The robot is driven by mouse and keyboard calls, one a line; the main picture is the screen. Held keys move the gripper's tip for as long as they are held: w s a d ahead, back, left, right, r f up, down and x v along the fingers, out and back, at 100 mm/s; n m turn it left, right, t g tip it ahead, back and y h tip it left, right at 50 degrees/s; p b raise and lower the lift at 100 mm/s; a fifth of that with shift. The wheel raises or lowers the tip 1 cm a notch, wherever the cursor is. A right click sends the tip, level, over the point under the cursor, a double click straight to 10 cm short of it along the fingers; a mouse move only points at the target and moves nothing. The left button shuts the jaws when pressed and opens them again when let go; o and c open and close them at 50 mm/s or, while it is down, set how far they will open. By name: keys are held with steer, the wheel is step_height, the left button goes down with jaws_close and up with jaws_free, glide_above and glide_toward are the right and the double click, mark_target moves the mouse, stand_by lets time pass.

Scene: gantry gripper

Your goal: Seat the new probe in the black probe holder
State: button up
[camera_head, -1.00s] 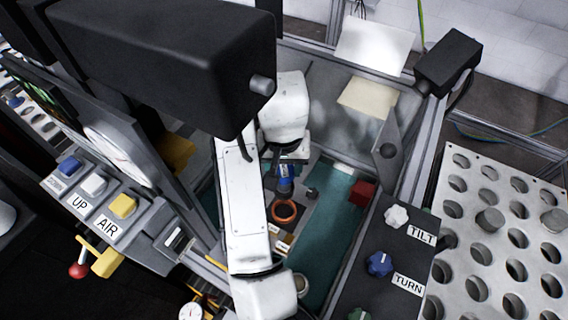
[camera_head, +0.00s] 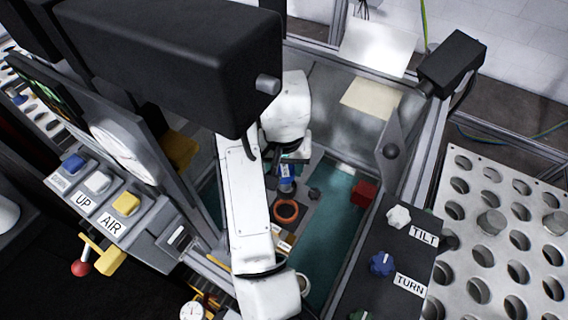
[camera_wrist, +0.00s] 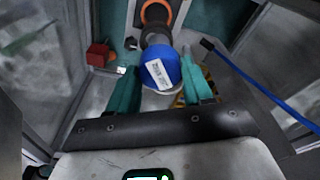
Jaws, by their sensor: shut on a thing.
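My gripper (camera_wrist: 164,88) has two teal fingers, closed on the sides of a blue probe (camera_wrist: 162,70) with a white label. The blue probe also shows in the head view (camera_head: 287,184), just below my wrist inside the enclosure. In the wrist view a dark grey cylindrical part (camera_wrist: 157,37) extends from the blue body towards an orange ring (camera_wrist: 157,10). In the head view the orange ring (camera_head: 287,203) lies on a dark panel just in front of the probe. I cannot tell which dark part is the black probe holder, nor whether the tip touches anything.
A red block (camera_head: 363,193) and a small dark knob (camera_head: 314,194) stand right of the probe. A blue cable (camera_wrist: 262,88) runs along the wrist view's right side. The TILT and TURN control panel (camera_head: 384,236) borders the enclosure. The teal floor (camera_head: 326,245) has clear room.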

steer(key=shift+d+f, duration=0.2)
steer(key=shift+f, duration=0.2)
steer(key=shift+s+f, duration=0.1)
steer(key=shift+f, duration=0.15)
steer(key=shift+a+r, duration=0.1)
steer(key=shift+r, duration=0.2)
steer(key=shift+w+a+r, duration=0.1)
steer(key=shift+w+r, duration=0.1)
stand_by(0.5)
